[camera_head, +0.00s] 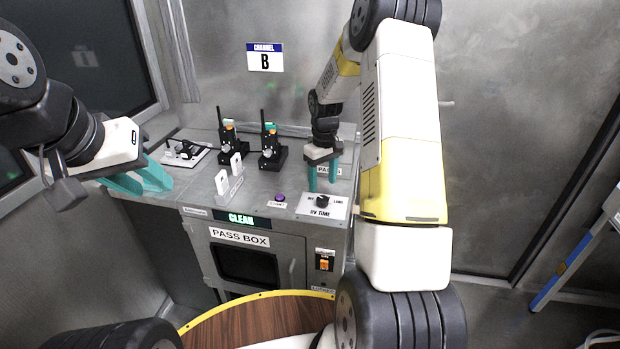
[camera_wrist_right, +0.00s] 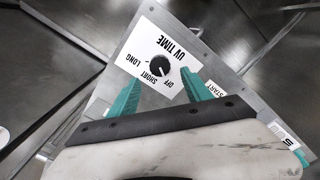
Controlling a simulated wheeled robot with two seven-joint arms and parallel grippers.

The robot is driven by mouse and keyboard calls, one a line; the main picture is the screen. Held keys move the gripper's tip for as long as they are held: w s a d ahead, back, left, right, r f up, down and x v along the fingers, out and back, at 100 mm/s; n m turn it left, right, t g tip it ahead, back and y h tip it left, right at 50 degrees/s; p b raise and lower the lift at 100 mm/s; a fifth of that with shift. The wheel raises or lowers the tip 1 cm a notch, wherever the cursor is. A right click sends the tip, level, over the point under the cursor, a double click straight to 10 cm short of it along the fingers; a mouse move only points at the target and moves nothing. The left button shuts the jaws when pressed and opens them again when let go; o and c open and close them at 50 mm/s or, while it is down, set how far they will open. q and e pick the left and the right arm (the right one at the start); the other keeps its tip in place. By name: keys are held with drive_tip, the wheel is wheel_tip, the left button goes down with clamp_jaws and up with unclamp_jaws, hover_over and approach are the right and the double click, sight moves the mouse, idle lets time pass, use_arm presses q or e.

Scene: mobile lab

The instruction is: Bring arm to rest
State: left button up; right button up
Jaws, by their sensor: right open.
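My right gripper (camera_head: 322,185) hangs over the back right part of the pass box top (camera_head: 260,188), behind the UV TIME panel (camera_head: 322,210). Its teal fingers point down and stand apart with nothing between them. In the right wrist view my right gripper (camera_wrist_right: 160,82) is open, and the black UV TIME knob (camera_wrist_right: 160,67) shows beyond the fingertips, apart from them. My left gripper (camera_head: 140,180) is at the left edge of the pass box top. Its teal fingers show side-on, and I cannot tell how far apart they are.
Two black radios (camera_head: 232,143) (camera_head: 270,150) stand upright on the top. White switch-like plates (camera_head: 229,178), a purple button (camera_head: 280,197) and a small device on a white plate (camera_head: 186,150) are there too. A wall is behind.

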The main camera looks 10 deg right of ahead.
drive_tip(key=shift+r, duration=0.7)
drive_tip(key=shift+r, duration=0.15)
drive_tip(key=s+a+r+m+t, duration=0.1)
drive_tip(key=s+a+r, duration=0.1)
drive_tip(key=s+r, duration=0.5)
drive_tip(key=s+a+r+m+t, duration=0.1)
drive_tip(key=s+a+r+t, duration=0.15)
drive_tip(key=r, duration=0.85)
drive_tip(key=s+a+r+m+t+y, duration=0.1)
drive_tip(key=s+a+r, duration=0.1)
drive_tip(key=s, duration=0.7)
drive_tip(key=s+a+r+m+t+y, duration=0.1)
drive_tip(key=s+r, duration=0.3)
drive_tip(key=s, duration=0.6)
drive_tip(key=shift+a+t, duration=0.35)
drive_tip(key=shift+a, duration=0.05)
drive_tip(key=shift+r, duration=0.1)
drive_tip(key=shift+c, duration=0.3)
